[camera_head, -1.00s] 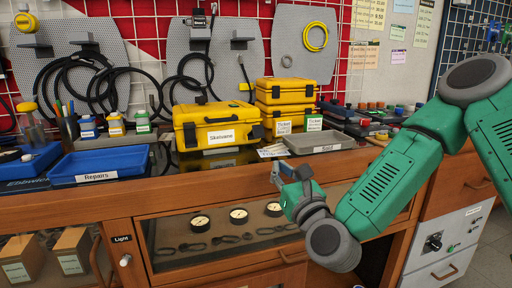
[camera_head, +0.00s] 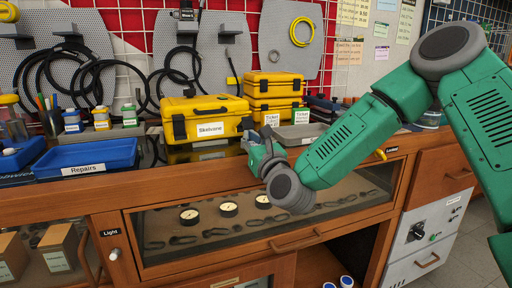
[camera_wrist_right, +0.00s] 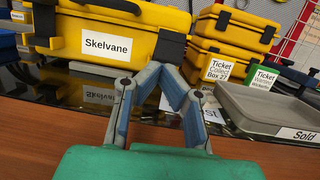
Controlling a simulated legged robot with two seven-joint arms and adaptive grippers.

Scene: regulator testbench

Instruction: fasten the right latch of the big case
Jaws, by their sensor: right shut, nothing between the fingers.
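The big yellow case (camera_head: 207,127), labelled "Skelvane", stands closed on the bench top. In the right wrist view its front (camera_wrist_right: 128,42) shows at upper left. A dark right latch (camera_wrist_right: 171,48) is at the right end of the case front, just beyond my fingertips. The left latch (camera_head: 179,128) also shows. My right gripper (camera_head: 251,135) is in front of the case's right front corner, partly covering the latch in the head view. In the wrist view the right gripper (camera_wrist_right: 172,72) is shut and empty; whether it touches the latch I cannot tell. My left gripper is out of view.
Two stacked smaller yellow cases (camera_head: 274,88) with ticket labels stand right of the big case. A grey "Sold" tray (camera_wrist_right: 265,112) lies on the right, close to my right gripper. A blue "Repairs" tray (camera_head: 87,158) lies on the left. The wooden bench edge runs below.

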